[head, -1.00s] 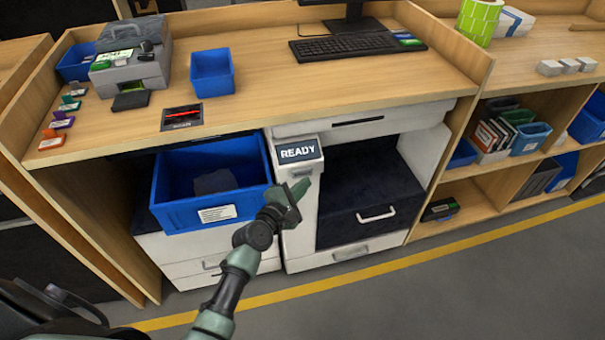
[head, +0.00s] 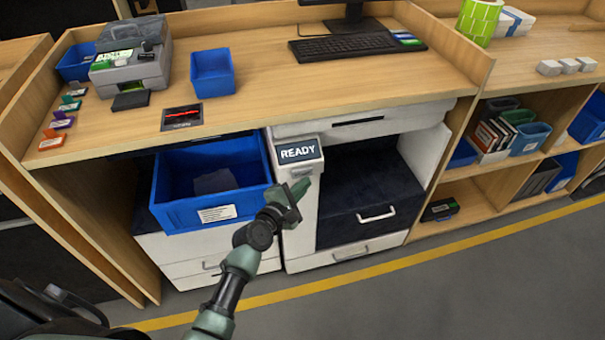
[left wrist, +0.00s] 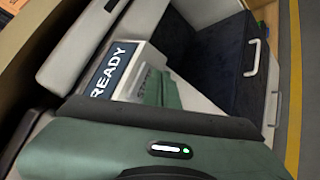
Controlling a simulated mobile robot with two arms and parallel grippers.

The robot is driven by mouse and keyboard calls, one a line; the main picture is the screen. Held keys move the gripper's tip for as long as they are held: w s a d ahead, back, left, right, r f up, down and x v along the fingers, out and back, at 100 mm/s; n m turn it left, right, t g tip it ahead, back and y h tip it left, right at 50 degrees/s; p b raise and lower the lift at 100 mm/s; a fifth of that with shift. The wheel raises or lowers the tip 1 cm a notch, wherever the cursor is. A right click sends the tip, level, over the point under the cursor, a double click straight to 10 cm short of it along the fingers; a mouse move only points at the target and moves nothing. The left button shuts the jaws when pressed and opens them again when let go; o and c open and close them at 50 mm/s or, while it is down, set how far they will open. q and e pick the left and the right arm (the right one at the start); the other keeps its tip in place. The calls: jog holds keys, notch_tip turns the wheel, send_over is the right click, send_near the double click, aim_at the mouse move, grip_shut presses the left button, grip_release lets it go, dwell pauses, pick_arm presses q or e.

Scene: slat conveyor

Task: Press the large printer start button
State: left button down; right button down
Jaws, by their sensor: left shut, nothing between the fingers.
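The large printer (head: 365,120) is the white and dark machine under the counter, with a screen (head: 298,151) reading READY at its front left. Just below the screen is a small grey button area (head: 302,172), partly hidden by my gripper. In the left wrist view the READY screen (left wrist: 112,72) is at upper left, and a grey lettered button (left wrist: 143,80) lies beside it, partly covered by my green fingers. My left gripper (head: 302,187) is shut and empty, its tip right by the button; I cannot tell whether they touch. My right gripper is out of view.
A blue bin (head: 210,185) stands left of the printer column, close to my left gripper. The wooden counter (head: 260,50) overhangs above, carrying a keyboard (head: 357,47), a small grey device (head: 130,60) and a blue tray (head: 212,72). The floor in front is clear.

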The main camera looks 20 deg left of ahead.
pick_arm(q)
jog(key=shift+w, duration=0.1)
jog(key=shift+w+a, duration=0.25)
